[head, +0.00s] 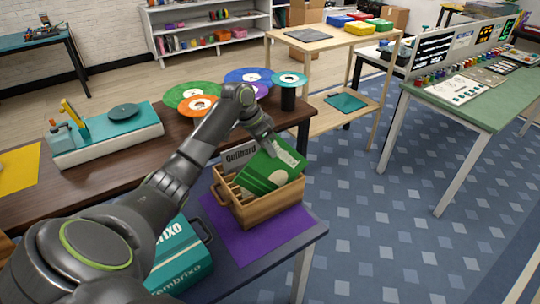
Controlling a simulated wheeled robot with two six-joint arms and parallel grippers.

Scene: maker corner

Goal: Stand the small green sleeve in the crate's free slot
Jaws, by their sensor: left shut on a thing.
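My left gripper (268,149) reaches down over the wooden crate (266,212) and is shut on the green sleeve (262,180) near its upper edge. The sleeve is tilted, with pale round and rectangular marks on its face. It overlaps the crate's opening; whether its lower edge is inside a slot or just above is hard to tell. A grey sleeve lettered "Gullhard" (240,156) stands at the crate's back. Slot dividers (228,189) show at the crate's left; the sleeve hides the other slots. My right gripper is out of view.
The crate stands on a purple mat (234,238) on a dark table. A teal box (178,262) is left of it, partly behind my arm.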

